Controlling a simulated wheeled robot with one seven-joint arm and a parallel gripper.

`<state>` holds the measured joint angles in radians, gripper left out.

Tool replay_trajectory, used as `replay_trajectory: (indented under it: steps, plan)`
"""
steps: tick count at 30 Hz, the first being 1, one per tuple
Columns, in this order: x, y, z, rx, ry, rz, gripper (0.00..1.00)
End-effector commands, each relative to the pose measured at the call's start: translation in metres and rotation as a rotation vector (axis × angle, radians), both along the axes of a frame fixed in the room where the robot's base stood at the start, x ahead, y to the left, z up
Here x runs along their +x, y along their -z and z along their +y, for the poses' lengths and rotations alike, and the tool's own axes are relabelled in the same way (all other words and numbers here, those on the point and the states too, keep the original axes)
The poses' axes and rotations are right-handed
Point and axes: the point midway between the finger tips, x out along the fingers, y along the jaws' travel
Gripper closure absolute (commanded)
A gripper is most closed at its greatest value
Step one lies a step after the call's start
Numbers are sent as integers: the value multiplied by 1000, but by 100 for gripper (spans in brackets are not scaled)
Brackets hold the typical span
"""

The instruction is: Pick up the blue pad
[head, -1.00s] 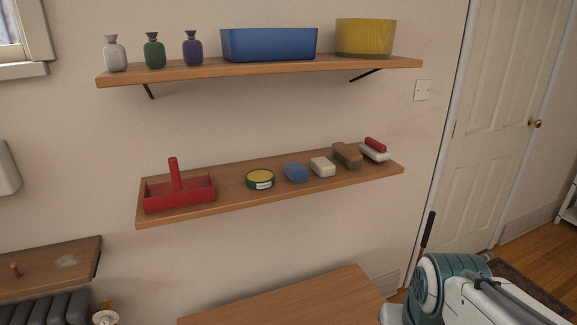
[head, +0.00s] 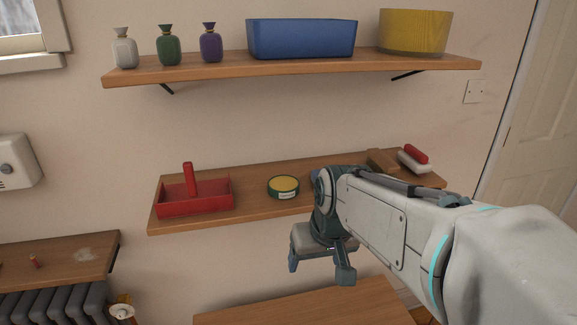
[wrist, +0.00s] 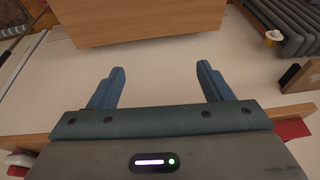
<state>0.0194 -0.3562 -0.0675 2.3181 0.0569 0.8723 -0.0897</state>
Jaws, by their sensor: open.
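The blue pad (head: 313,177) is almost wholly hidden behind my arm in the head view; only a sliver of blue shows on the lower wall shelf (head: 245,208), just right of the round green-and-yellow tin (head: 283,187). My gripper (head: 319,266) is open and empty, fingers pointing down, in front of the shelf and with its tips lower than the shelf's front edge. In the wrist view the two blue-grey fingers (wrist: 161,80) stand wide apart with nothing between them. The pad does not show in the wrist view.
A red tray with an upright handle (head: 195,197) stands on the shelf's left end. A brown block (head: 382,159) and a red-and-white brush (head: 414,161) are at the right. The upper shelf (head: 230,71) holds bottles and two bins. A wooden surface (head: 300,306) lies below.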

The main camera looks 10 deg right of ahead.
Motion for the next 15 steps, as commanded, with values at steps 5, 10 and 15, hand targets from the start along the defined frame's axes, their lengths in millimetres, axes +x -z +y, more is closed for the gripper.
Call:
replay_trajectory:
  steps: [5, 10, 15]
  plan:
    - [90, -75, -40, 13, -3, -85, 27]
    - [153, -117, -82, -14, -7, -159, 27]
    - [185, -136, -108, -43, -10, -200, 27]
